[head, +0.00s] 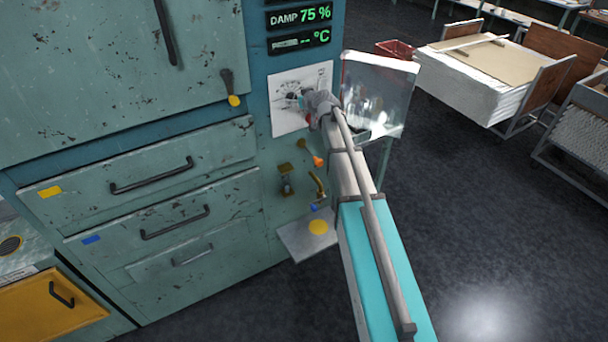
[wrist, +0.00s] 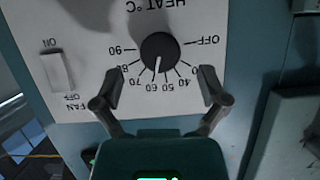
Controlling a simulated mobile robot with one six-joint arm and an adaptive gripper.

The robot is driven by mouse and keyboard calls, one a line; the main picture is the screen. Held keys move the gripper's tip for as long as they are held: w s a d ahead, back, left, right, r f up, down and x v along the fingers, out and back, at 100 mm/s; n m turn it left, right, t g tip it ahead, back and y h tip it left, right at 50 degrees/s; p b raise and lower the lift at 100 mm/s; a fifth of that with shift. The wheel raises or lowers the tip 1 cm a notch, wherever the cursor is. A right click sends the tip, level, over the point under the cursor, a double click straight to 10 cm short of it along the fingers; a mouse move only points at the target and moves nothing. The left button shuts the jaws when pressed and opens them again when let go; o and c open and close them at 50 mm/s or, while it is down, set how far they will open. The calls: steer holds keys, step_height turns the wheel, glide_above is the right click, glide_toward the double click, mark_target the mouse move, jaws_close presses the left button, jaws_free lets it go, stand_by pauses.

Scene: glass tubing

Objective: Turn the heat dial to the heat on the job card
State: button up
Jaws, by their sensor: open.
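The heat dial (wrist: 160,52) is a round black knob on a white panel (wrist: 90,30), seen upside down in the wrist view. Its white pointer line points near the 60 mark. The marks run from OFF through numbers up to 90. My gripper (wrist: 160,84) is open, its two fingers apart on either side just below the dial in the picture, with nothing between them. In the head view my gripper (head: 305,101) is in front of the white panel (head: 287,122) and hides part of it. I cannot make out a job card.
A fan switch (wrist: 57,72) sits beside the dial. Above the panel, a display (head: 300,17) reads DAMP 75 % and a blank probe temperature. Levers and knobs (head: 318,185) and a small shelf (head: 305,238) are below. A clear-fronted box (head: 378,85) stands close to the right of my arm.

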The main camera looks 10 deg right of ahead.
steer(key=p+v, duration=0.4)
steer(key=v, duration=0.6)
steer(key=s+a+f+g+b, duration=0.3)
steer(key=s+f+g, duration=0.1)
steer(key=s+f, duration=0.3)
steer(key=s+a+f+g+h+b, duration=0.1)
steer(key=s+a+f+g+b, duration=0.2)
steer(key=s+f, duration=0.5)
steer(key=shift+s+a+f+m+g+b, duration=0.15)
steer(key=shift+s+f+m+g+b, duration=0.25)
steer(key=shift+s, duration=1.3)
steer(key=s+d+f+m+g+h+b, duration=0.2)
steer(key=s+f, duration=0.4)
steer(key=s, duration=0.8)
steer(key=g+h+b, duration=0.1)
steer(key=g+b, duration=0.1)
steer(key=shift+s+f+g, duration=0.2)
steer(key=shift+s+g, duration=0.1)
steer(key=shift+g, duration=0.1)
